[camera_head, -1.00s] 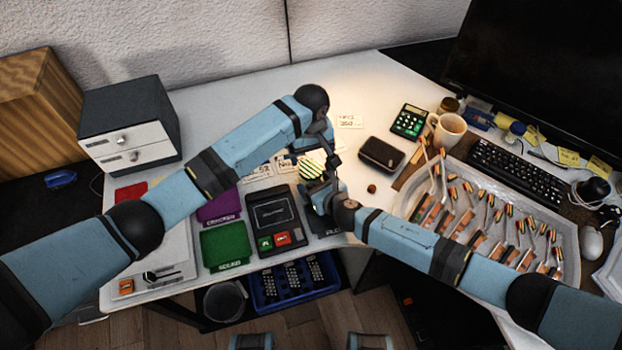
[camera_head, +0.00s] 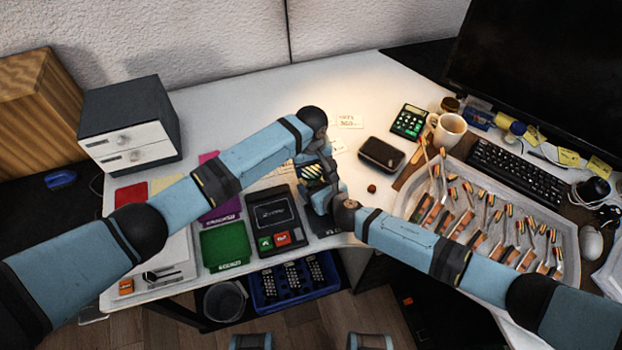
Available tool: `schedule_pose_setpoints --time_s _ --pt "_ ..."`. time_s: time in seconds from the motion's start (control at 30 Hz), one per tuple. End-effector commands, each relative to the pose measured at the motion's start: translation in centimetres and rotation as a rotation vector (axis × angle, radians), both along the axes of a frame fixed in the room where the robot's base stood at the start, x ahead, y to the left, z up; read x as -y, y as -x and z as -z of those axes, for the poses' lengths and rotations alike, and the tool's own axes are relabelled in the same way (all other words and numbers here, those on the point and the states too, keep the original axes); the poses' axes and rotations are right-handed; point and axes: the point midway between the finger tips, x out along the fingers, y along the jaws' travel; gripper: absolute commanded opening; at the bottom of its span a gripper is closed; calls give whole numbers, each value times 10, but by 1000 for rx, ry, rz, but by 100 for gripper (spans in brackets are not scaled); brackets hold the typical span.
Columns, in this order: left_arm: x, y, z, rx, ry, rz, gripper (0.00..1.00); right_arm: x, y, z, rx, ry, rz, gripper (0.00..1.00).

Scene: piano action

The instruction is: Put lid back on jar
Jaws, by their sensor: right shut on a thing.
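My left gripper (camera_head: 313,162) and my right gripper (camera_head: 322,190) meet over the table, right of the black card terminal. A small yellow-and-dark striped thing (camera_head: 310,171) shows between them, mostly covered by the grippers. My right gripper is shut on it, as far as I can see. The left gripper's fingers are hidden behind its own wrist, so their opening cannot be told. I cannot clearly make out the lid or the jar; a small dark jar (camera_head: 449,104) stands behind the white mug.
The black terminal (camera_head: 273,218) and a green tray (camera_head: 225,246) lie left of the grippers. A small brown round piece (camera_head: 371,189) and a dark case (camera_head: 381,154) lie to the right. The large parts tray (camera_head: 571,240) is further right.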

Motion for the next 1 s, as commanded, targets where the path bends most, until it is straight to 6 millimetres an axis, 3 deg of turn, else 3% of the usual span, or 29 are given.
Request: schedule_pose_setpoints --time_s 0.07,0.1,0.2,0.47,0.8,1.0 --pt "0 0 0 0 0 0 36 0 0 0 0 0 0 7" --pt "0 0 0 0 0 0 68 0 0 0 0 0 0 7" --pt "0 0 0 0 0 0 89 0 0 0 0 0 0 7" --pt "0 0 -1 0 0 0 89 0 0 0 0 0 0 7" --pt "0 0 -40 0 1 0 89 0 0 0 0 0 0 7" --pt "0 0 -46 0 0 -1 89 0 0 0 0 0 0 7"
